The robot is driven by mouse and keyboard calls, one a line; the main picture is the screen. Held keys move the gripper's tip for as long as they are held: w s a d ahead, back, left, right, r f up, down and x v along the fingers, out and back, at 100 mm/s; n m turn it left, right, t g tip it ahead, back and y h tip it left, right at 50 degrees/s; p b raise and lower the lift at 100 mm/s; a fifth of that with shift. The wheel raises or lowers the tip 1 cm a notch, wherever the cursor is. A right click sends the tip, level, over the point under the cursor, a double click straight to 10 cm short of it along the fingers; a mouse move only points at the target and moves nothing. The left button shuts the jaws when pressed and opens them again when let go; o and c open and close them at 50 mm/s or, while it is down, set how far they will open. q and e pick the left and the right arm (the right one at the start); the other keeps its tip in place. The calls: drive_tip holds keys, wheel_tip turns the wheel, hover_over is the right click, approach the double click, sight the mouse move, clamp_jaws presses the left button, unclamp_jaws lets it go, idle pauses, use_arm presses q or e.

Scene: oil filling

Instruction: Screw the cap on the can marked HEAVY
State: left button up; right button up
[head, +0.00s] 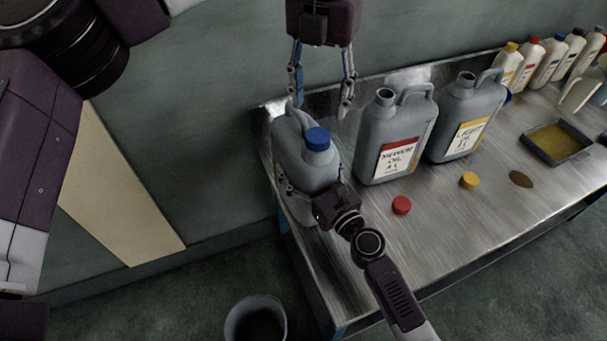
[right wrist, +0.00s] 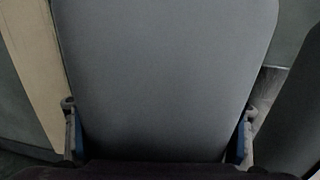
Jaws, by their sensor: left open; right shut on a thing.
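A grey can (head: 292,150) stands at the left end of the steel bench, with a blue cap (head: 318,139) on its neck. No label shows on it, so I cannot read a marking; how tightly the cap sits cannot be told. My right gripper (head: 309,186) is shut around the can's lower body, and the can's grey wall (right wrist: 165,75) fills the right wrist view between the fingers. My left gripper (head: 322,106) is open and empty, pointing down above and behind the cap, with its fingers apart and clear of it.
A red-labelled can (head: 370,130) and a yellow-labelled can (head: 450,115) stand uncapped to the right. A red cap (head: 402,205) and a yellow cap (head: 469,180) lie before them. A bin (head: 255,304) stands on the floor.

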sight(318, 135)
use_arm(q)
drive_tip(key=shift+d+f, duration=0.1)
use_arm(e)
drive_tip(key=c, duration=0.9)
drive_tip(key=shift+c, duration=0.2)
use_arm(q)
drive_tip(key=shift+f, duration=3.95)
